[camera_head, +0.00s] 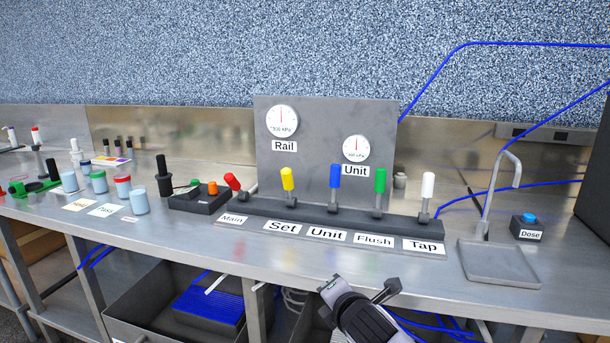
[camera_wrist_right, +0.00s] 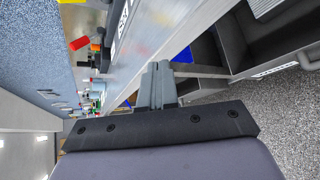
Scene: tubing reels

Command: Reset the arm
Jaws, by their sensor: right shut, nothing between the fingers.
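My right gripper (camera_head: 331,284) is in front of the bench's front edge, at the bottom middle of the head view. It points up and to the left and is apart from the levers and the bench top. In the right wrist view its two grey fingers (camera_wrist_right: 156,84) are together, with nothing between them. My left gripper is in neither view.
The steel bench (camera_head: 300,258) carries a lever row: the red lever (camera_head: 232,181) leans left, while the yellow (camera_head: 288,179), blue (camera_head: 335,176), green (camera_head: 380,180) and white (camera_head: 428,186) ones stand upright. Cups stand at left. A dark bin (camera_head: 150,290) is below.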

